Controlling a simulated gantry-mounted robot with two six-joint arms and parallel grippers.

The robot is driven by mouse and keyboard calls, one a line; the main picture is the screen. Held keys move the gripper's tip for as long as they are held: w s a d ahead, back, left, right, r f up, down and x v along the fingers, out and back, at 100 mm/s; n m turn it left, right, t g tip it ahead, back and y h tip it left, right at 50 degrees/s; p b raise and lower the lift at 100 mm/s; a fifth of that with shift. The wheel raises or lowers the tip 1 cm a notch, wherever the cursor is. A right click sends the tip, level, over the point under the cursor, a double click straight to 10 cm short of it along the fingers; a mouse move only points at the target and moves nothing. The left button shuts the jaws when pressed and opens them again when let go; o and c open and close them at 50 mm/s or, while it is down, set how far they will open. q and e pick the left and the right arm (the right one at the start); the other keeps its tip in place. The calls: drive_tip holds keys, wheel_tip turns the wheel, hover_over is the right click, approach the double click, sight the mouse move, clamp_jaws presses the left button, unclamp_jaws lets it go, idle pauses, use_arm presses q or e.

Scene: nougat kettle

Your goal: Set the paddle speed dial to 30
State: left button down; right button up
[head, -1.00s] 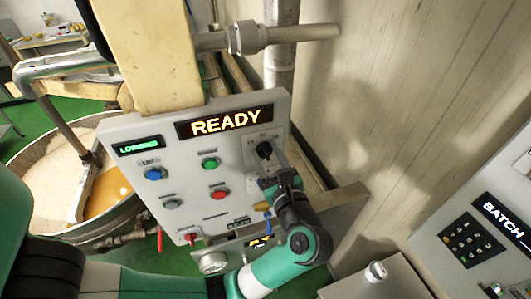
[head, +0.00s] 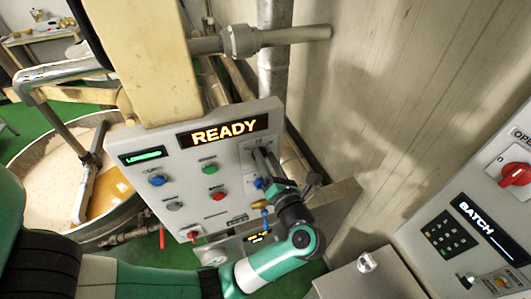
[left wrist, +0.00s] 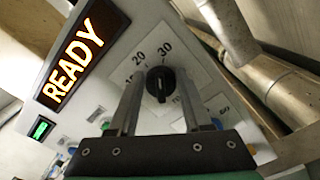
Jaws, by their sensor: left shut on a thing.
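The paddle speed dial is a black knob (left wrist: 160,84) on a pale scale plate with the numbers 10, 20 and 30, seen in the left wrist view. The 20 and 30 stand above the knob in that picture. I cannot clearly read where its pointer rests. My left gripper (left wrist: 160,92) is shut on the dial, with one finger on each side of it. In the head view the gripper (head: 264,158) reaches the right part of the grey control panel (head: 150,195), and its fingers mostly hide the dial. My right gripper is not in view.
Above the dial is an orange READY display (head: 224,131). Blue (head: 158,180), green (head: 208,169) and red (head: 216,195) buttons sit left of my gripper. A kettle (head: 60,185) stands behind the panel. A BATCH panel (head: 470,245) with a red dial (head: 516,174) is at right.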

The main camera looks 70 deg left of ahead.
use_arm(q)
drive_tip(key=shift+w+m+p, duration=0.1)
drive_tip(key=shift+m+p, duration=0.55)
drive_tip(key=shift+m, duration=0.55)
drive_tip(key=shift+f, duration=0.1)
drive_tip(key=shift+c, duration=1.8)
unclamp_jaws()
drive_tip(key=d+b, duration=0.3)
drive_tip(key=d, duration=0.8)
drive_tip(key=shift+s+d, duration=0.2)
drive_tip(key=shift+d, duration=0.1)
